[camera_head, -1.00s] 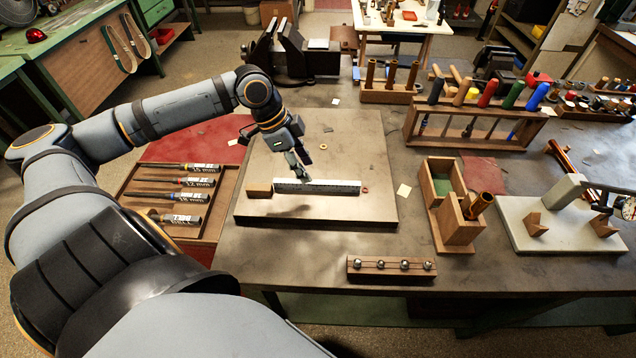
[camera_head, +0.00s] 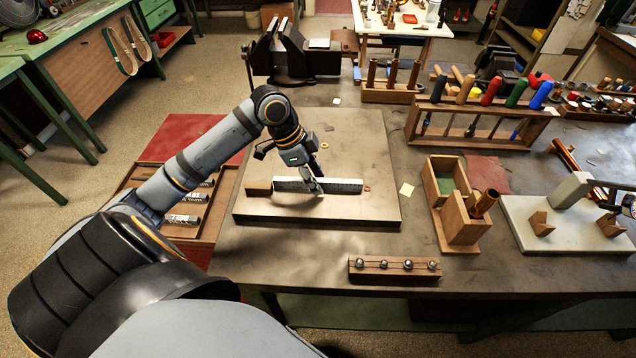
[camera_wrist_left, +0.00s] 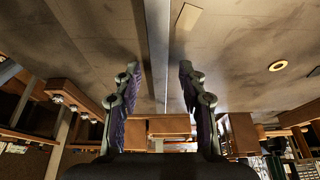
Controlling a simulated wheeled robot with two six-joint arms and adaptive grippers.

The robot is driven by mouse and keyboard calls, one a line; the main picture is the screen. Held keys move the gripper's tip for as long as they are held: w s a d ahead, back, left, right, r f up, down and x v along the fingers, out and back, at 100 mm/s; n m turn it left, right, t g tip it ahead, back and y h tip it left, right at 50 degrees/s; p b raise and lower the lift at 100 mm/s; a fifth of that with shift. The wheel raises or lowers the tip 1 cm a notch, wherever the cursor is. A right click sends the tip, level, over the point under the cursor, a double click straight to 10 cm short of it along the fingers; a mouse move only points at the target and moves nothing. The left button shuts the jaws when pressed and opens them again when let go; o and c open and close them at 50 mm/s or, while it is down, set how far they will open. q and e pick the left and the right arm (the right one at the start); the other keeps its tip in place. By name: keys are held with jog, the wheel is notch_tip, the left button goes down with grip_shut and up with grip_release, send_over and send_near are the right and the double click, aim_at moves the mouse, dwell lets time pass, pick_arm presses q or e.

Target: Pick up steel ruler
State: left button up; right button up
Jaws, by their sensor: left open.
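The steel ruler (camera_head: 345,186) is a long pale bar on the flat board (camera_head: 370,215), its left end at a small wooden block (camera_head: 259,188). My left gripper (camera_head: 313,187) is open, low over the board at about the middle of the ruler, and its fingers hide a part of it. In the left wrist view the two fingers (camera_wrist_left: 158,85) are spread apart, with a narrow strip, apparently the ruler (camera_wrist_left: 161,40), running lengthwise between them. I cannot tell whether a finger touches it. My right gripper is in neither view.
A handle tray (camera_head: 182,228) lies left of the board, partly behind my arm. A rack with steel balls (camera_head: 394,268) stands in front. A wooden box (camera_head: 441,187) is to the right. A vise (camera_head: 300,55) stands behind.

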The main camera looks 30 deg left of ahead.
aim_at(322, 179)
pick_arm(q)
grip_shut()
dwell(0.5)
jog(key=shift+r, duration=0.4)
notch_tip(322, 179, up, 2)
jog(key=shift+r+b, duration=0.15)
jog(key=shift+b, duration=0.15)
jog(key=s+d+r+p, duration=0.1)
jog(key=d+r+p, duration=0.9)
jog(key=d+p, duration=0.4)
jog(key=p, duration=0.4)
jog(key=shift+s, duration=0.3)
